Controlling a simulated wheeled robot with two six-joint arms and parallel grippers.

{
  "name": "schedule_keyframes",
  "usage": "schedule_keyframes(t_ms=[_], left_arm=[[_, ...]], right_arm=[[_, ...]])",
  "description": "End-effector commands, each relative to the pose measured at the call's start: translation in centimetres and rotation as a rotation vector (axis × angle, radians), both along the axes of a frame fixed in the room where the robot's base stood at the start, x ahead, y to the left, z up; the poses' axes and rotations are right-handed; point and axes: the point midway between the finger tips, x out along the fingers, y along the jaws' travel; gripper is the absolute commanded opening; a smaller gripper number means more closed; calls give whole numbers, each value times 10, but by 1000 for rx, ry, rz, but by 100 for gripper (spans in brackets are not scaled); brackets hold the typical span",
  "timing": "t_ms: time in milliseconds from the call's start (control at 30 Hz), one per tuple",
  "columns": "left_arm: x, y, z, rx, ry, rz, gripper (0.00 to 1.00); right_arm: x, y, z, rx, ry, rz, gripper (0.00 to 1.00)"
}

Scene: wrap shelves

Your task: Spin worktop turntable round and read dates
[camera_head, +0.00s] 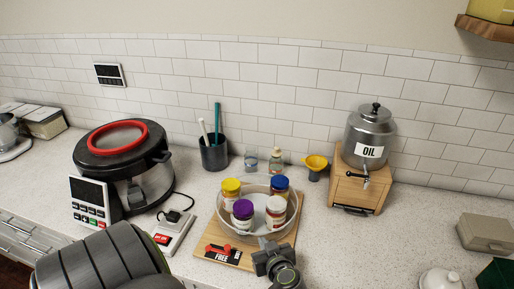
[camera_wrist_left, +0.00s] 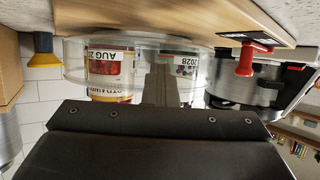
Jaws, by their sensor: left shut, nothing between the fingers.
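The clear round turntable (camera_head: 256,234) sits on a wooden board (camera_head: 206,240) on the worktop. It holds a yellow-lidded jar (camera_head: 231,187), a blue-lidded jar (camera_head: 280,184), a purple-lidded jar (camera_head: 243,210) and a white-lidded jar (camera_head: 276,206). My left gripper (camera_head: 267,247) is shut and empty at the turntable's near right edge; I cannot tell if it touches. In the upside-down left wrist view, the shut fingers (camera_wrist_left: 160,84) point at the turntable wall. One jar label (camera_wrist_left: 104,62) there reads "AUG 20", cut off; another label (camera_wrist_left: 187,61) reads "2028". My right gripper is out of view.
A red lever (camera_head: 218,249) and a "FREE" sign (camera_head: 221,257) are on the board's front left. A cooker (camera_head: 135,190) and a small scale-like device (camera_head: 172,232) stand left. An oil dispenser (camera_head: 369,137) on a wooden box (camera_head: 357,190) stands right.

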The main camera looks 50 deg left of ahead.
Motion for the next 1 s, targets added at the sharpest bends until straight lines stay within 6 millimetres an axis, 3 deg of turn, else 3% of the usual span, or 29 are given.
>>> schedule_keyframes(t_ms=[400, 1000], left_arm=[[-14, 14, 7, 11, -7, -4, 0], [-21, 20, 6, 9, -7, -4, 0]], right_arm=[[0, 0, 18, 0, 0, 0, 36], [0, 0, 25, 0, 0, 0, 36]])
